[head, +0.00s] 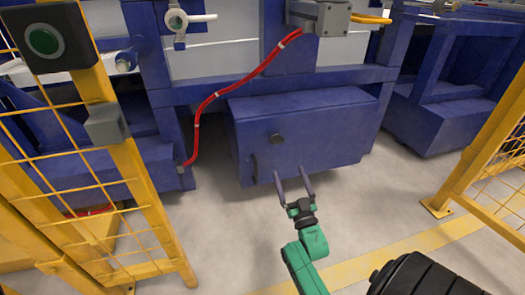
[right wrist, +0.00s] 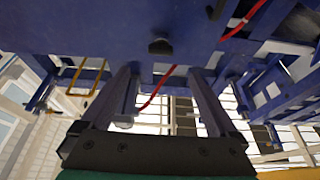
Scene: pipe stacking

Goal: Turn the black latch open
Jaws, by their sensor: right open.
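The small black latch (head: 277,138) is on the front of a blue cabinet (head: 325,135), in its upper middle part. It also shows in the right wrist view (right wrist: 160,46), above the gap between the fingers. A black handle (head: 254,168) is lower and to the left on the same front. My right gripper (head: 292,172) is open and empty. Its two fingers point at the cabinet's lower edge, below and slightly right of the latch in the head view. The fingers appear apart from the latch. My left gripper is not in view.
A red hose (head: 212,97) hangs at the cabinet's upper left. Yellow fencing (head: 125,165) stands at the left, with more fencing (head: 490,140) at the right. Blue machine frames stand behind and beside the cabinet. The grey floor before the cabinet is clear.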

